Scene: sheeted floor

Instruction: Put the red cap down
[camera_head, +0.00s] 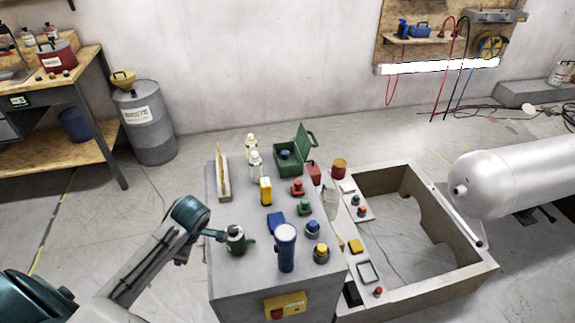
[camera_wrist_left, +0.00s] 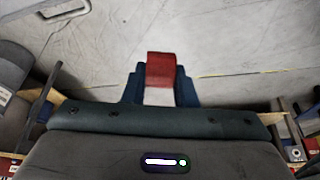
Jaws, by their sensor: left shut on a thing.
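The red cap (camera_wrist_left: 160,70) shows in the left wrist view as a small red block at the fingertips. My left gripper (camera_wrist_left: 160,88) is shut on it, with one dark blue finger on each side. A pale patch shows between the fingers just below the red. Grey floor lies behind the cap, and I see no surface touching it. In the head view my left arm reaches in from the lower left beside the grey cabinet (camera_head: 240,285); I cannot make out its fingertips or the held cap there. My right gripper is in neither view.
The cabinet top is crowded with a blue flashlight (camera_head: 286,248), white bottles, coloured knobs and an open green box (camera_head: 290,158). A wooden frame (camera_head: 468,272) stands to its right. A grey drum (camera_head: 146,125) stands back left. The floor left of the cabinet looks clear.

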